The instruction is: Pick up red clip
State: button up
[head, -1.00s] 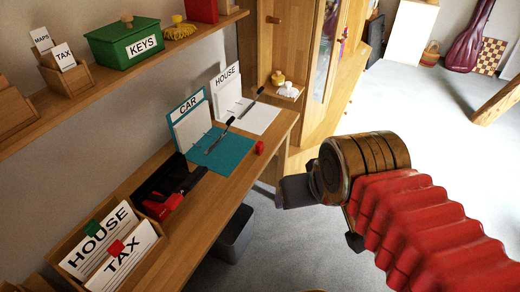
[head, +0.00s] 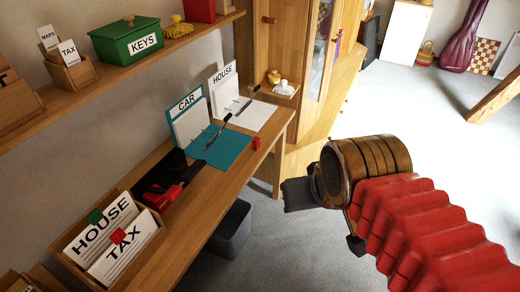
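A small red clip (head: 117,236) sits on the top edge of the white TAX card (head: 120,255) in a wooden file box on the desk, at the lower left. A green clip (head: 95,215) sits on the HOUSE card (head: 100,234) just behind it. My gripper (head: 298,194) is right of the desk edge, over the grey floor and well apart from the red clip. Its dark jaws are seen from the side, so their opening does not show. Nothing is seen held in them.
A red and black stapler-like tool (head: 165,195) lies behind the file box. A teal CAR folder (head: 215,150) and a small red object (head: 256,143) are farther along the desk. A grey bin (head: 232,228) stands below. A shelf (head: 110,82) runs above the desk.

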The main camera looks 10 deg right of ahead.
aim_at(256, 141)
jog(key=k, duration=0.35)
jog(key=z, duration=1.35)
jog(key=i, duration=2.15)
jog(key=u, duration=0.1)
